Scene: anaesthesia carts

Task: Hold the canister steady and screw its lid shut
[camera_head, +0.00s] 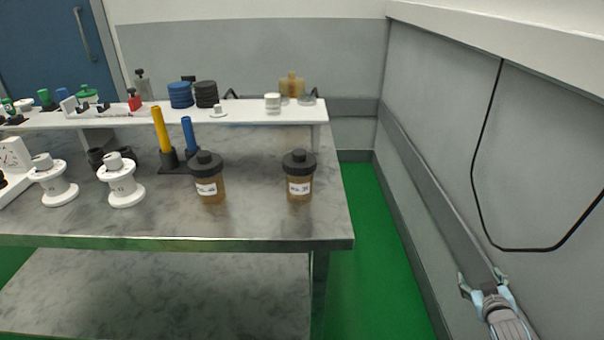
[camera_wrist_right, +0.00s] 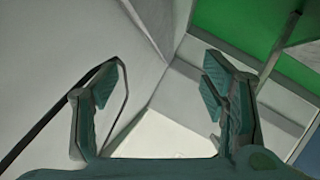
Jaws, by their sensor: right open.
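Two amber canisters with black lids and white labels stand upright on the grey marbled table. One canister (camera_head: 209,188) is left of the other canister (camera_head: 299,187), near the table's right end. Each black lid, the left one (camera_head: 206,162) and the right one (camera_head: 299,160), sits on top of its canister; how tightly cannot be told. My right gripper (camera_head: 482,279) is at the lower right in the head view, well away from the table and beside the wall. In the right wrist view the right gripper (camera_wrist_right: 160,100) is open and empty. My left gripper is not in view.
The table (camera_head: 255,225) also holds white flanged spools (camera_head: 121,184), and yellow (camera_head: 161,129) and blue (camera_head: 189,134) rods on a black base. A raised white shelf (camera_head: 245,111) with small items runs behind. Green floor (camera_head: 375,260) is free between table and wall. A black cable (camera_head: 480,150) hangs on the wall.

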